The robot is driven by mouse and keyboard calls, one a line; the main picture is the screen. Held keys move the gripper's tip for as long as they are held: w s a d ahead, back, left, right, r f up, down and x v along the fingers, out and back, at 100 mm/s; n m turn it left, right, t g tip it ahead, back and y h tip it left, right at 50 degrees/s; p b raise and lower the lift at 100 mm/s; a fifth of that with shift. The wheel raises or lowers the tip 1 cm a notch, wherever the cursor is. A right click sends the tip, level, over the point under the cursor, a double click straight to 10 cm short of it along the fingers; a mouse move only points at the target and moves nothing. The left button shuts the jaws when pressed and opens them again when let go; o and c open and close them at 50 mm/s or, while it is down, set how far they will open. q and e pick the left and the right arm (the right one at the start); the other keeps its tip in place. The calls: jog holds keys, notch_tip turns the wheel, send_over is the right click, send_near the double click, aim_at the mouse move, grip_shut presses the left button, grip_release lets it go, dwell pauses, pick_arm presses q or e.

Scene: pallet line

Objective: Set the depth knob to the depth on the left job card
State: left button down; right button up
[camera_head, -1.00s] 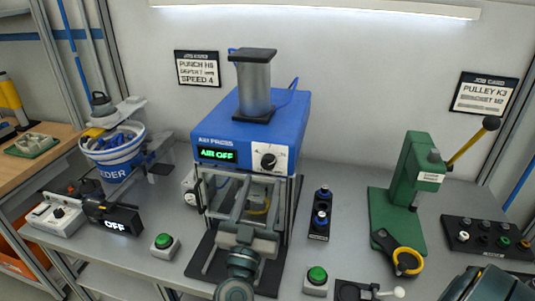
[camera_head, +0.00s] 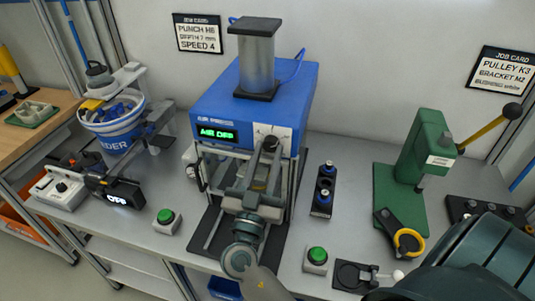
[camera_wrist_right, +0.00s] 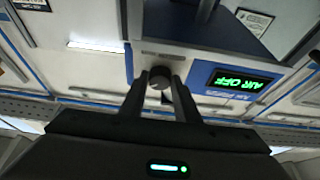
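The blue press (camera_head: 215,101) stands mid-bench with its green display reading AIR OFF. Its dark depth knob (camera_head: 271,143) is on the white dial plate at the front right; fingers partly cover it, so its pointer cannot be read. My right gripper (camera_head: 266,149) reaches up to the knob, its two fingers closed in on either side. In the right wrist view the knob (camera_wrist_right: 158,79) sits between the fingertips. The left job card (camera_head: 200,34) on the wall reads PUNCH H6, DEPTH 7 mm, SPEED 4. My left gripper is not in view.
A second job card (camera_head: 500,70) hangs at right. A blue-striped feeder bowl (camera_head: 117,124) stands left. Green buttons (camera_head: 166,217) (camera_head: 317,255), a bottle holder (camera_head: 323,190) and a green lever press (camera_head: 425,150) surround the blue press. My dark arm link fills the lower right.

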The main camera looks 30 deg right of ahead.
jog(key=c, duration=0.4)
